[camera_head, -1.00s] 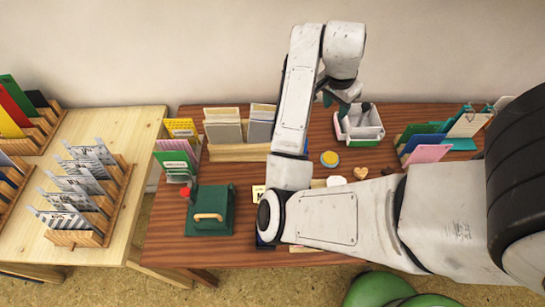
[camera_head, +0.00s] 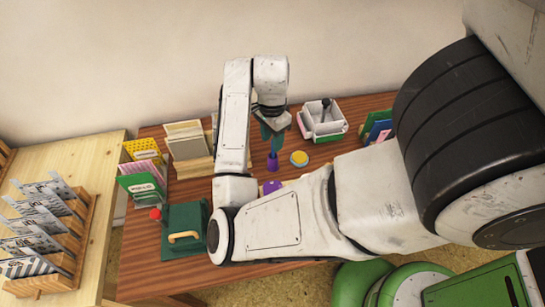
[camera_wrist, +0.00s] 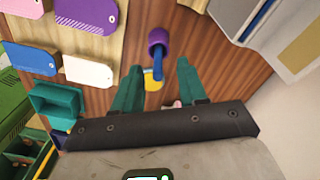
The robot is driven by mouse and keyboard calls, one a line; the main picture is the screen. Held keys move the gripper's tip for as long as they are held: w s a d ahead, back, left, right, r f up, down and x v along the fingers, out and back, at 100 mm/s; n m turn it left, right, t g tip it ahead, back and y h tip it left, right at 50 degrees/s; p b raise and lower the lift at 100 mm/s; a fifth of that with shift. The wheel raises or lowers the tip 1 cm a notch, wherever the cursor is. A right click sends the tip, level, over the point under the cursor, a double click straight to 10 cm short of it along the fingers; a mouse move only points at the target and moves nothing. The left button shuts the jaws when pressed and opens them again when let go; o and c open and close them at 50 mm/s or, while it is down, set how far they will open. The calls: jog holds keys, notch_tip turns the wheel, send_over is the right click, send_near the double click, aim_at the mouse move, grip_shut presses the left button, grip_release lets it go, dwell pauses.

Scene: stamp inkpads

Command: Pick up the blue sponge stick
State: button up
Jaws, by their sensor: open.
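The blue sponge stick (camera_wrist: 159,68) shows in the wrist view as a blue shaft rising from a purple collar or holder (camera_wrist: 158,40). That purple piece (camera_head: 272,164) is also visible in the head view, just below my fingers. My gripper (camera_wrist: 160,66) is open, with one green finger on each side of the blue shaft and visible gaps to both. In the head view my gripper (camera_head: 271,141) points down above the purple piece. The shaft is mostly hidden there by the fingers.
A round yellow pad (camera_head: 299,158) lies right of the purple piece. A white bin (camera_head: 324,121) stands behind it. A file rack (camera_head: 188,142) is at the left back, and a green press (camera_head: 185,232) at the left front. Colored tags (camera_wrist: 90,14) show at the wrist view's left.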

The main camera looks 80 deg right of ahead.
aim_at(273, 154)
notch_tip(273, 154, down, 4)
jog(key=shift+s+f, duration=0.1)
jog(key=shift+s, duration=0.05)
grip_shut()
dwell(0.4)
